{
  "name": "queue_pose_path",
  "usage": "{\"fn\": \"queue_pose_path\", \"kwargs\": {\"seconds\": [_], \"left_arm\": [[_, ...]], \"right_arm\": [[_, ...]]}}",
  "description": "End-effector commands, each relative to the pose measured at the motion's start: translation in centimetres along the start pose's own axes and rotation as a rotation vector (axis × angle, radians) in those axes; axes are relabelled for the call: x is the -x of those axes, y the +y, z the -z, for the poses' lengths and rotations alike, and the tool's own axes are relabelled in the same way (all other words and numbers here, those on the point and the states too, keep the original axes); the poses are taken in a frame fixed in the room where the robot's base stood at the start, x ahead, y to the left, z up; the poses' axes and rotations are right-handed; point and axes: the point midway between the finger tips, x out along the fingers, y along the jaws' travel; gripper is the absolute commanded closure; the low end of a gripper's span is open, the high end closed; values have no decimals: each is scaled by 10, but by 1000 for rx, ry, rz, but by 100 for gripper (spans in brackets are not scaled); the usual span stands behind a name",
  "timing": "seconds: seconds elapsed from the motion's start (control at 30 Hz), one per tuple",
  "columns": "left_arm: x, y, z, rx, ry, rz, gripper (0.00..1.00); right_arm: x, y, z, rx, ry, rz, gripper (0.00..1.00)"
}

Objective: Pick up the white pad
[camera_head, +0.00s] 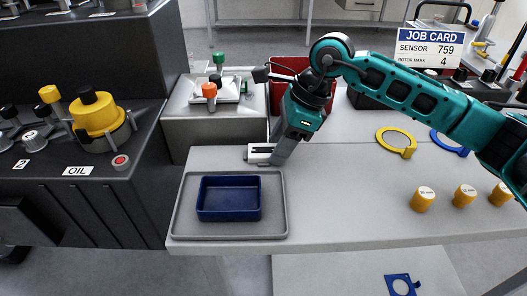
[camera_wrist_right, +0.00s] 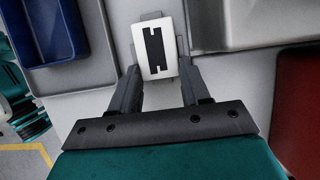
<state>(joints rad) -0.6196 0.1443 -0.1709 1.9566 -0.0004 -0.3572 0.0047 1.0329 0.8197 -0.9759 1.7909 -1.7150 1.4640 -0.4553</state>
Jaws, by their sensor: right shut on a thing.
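The white pad (camera_head: 259,153) is a small white block with a black bar-shaped mark on its face. It is at the worktable's back edge, just behind the grey tray. My right gripper (camera_head: 276,156) reaches down to it from the right and is shut on it. In the right wrist view the white pad (camera_wrist_right: 142,50) sits between the two fingertips of my right gripper (camera_wrist_right: 157,72). I cannot tell whether the pad touches the table. My left gripper is not in view.
A grey tray (camera_head: 275,228) with a blue bin (camera_head: 229,213) lies in front of the pad. A red bin (camera_head: 283,92) stands behind. Yellow (camera_head: 409,151) and blue rings and several orange cylinders (camera_head: 422,199) are at right. The table's middle is clear.

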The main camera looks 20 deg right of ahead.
Motion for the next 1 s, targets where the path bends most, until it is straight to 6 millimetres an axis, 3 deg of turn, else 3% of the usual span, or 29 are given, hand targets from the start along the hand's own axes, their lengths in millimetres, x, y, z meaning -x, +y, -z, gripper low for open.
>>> {"fn": "queue_pose_path", "kwargs": {"seconds": [0.2,0.47,0.63,0.77,1.0], "left_arm": [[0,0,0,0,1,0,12],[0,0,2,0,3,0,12],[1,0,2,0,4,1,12],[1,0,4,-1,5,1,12],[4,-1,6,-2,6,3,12]], "right_arm": [[0,0,0,0,0,0,83],[2,0,-1,0,-1,1,83],[12,-1,-5,1,-1,2,83],[32,-1,-14,2,-2,4,83],[94,-1,-40,4,-4,7,83]]}}
